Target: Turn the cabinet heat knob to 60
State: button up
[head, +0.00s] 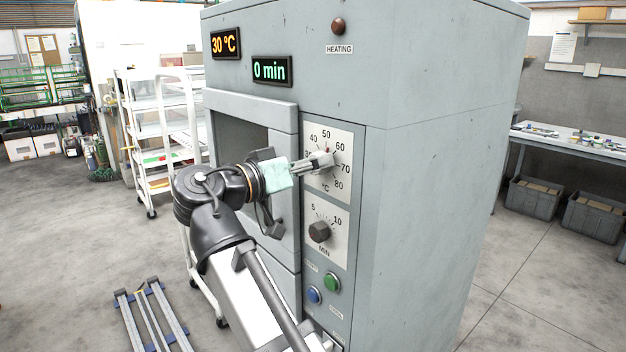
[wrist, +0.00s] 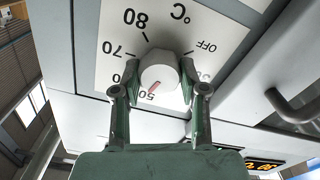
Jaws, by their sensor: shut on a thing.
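The cabinet heat knob (wrist: 158,72) is a pale round knob on the white °C dial plate (head: 341,142). In the wrist view the dial appears upside down, and the red mark on the knob points at about 50. My gripper (head: 315,163) reaches the dial from the left in the head view and hides most of the knob there. In the wrist view my gripper's two fingers (wrist: 157,86) are shut on the knob, one on each side. The orange display (head: 225,42) on the cabinet reads 30 °C.
Below the heat dial is a dark MIN timer knob (head: 319,232), with green (head: 331,282) and blue (head: 314,295) buttons under it. A green display (head: 271,71) reads 0 min. The cabinet door handle (head: 272,222) is close to my wrist. A white trolley (head: 160,125) stands behind, left.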

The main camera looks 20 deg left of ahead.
jog(key=m+b, duration=0.4)
jog(key=m, duration=0.1)
jog(key=shift+m+b, duration=0.3)
jog(key=shift+b, duration=0.05)
dwell(0.4)
jog(key=o, duration=1.1)
jog(key=shift+o, duration=0.2)
jog(key=v, duration=1.2)
